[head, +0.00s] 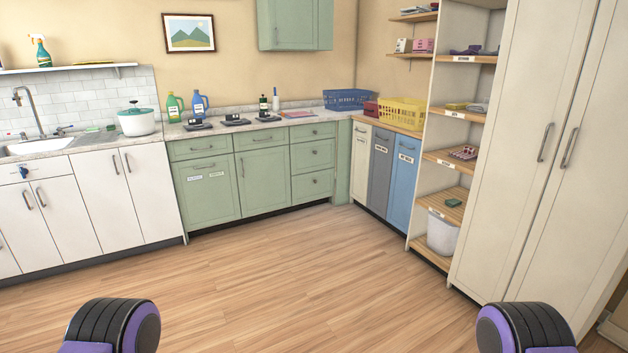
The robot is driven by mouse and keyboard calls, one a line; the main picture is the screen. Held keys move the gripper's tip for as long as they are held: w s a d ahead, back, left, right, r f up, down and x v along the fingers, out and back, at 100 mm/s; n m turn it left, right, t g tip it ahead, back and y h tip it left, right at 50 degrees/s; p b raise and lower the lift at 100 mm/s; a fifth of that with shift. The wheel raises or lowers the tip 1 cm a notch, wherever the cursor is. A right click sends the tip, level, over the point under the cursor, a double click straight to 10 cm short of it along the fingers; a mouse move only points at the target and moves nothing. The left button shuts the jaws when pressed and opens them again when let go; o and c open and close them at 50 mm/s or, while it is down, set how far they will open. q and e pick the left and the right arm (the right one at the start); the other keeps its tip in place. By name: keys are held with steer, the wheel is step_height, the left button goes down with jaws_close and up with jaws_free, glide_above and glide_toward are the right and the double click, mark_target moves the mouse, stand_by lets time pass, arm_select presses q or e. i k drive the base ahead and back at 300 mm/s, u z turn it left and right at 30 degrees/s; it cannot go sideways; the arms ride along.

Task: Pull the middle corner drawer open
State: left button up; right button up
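A green cabinet stands near the room's corner, with a stack of three drawers at its right end. The middle corner drawer (300,157) has a small handle and looks closed, flush with its neighbours. The top drawer (300,133) is above it and the bottom drawer (302,187) below it, both closed. Only rounded black and purple parts of my two arms show at the bottom left and bottom right. Both of my grippers are out of the picture, and the drawer stack is far ahead of me across the floor.
The wooden floor (270,270) between me and the cabinets is clear. Blue, grey and cream fronts (381,165) stand right of the corner. An open shelf (440,200) and a tall cream cabinet (530,150) line the right. White sink cabinets (95,200) are at left.

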mark_target(303, 150)
steer(key=u, duration=0.05)
steer(key=i, duration=2.85)
steer(key=z, duration=0.35)
steer(key=i, duration=3.1)
steer(key=z, duration=0.35)
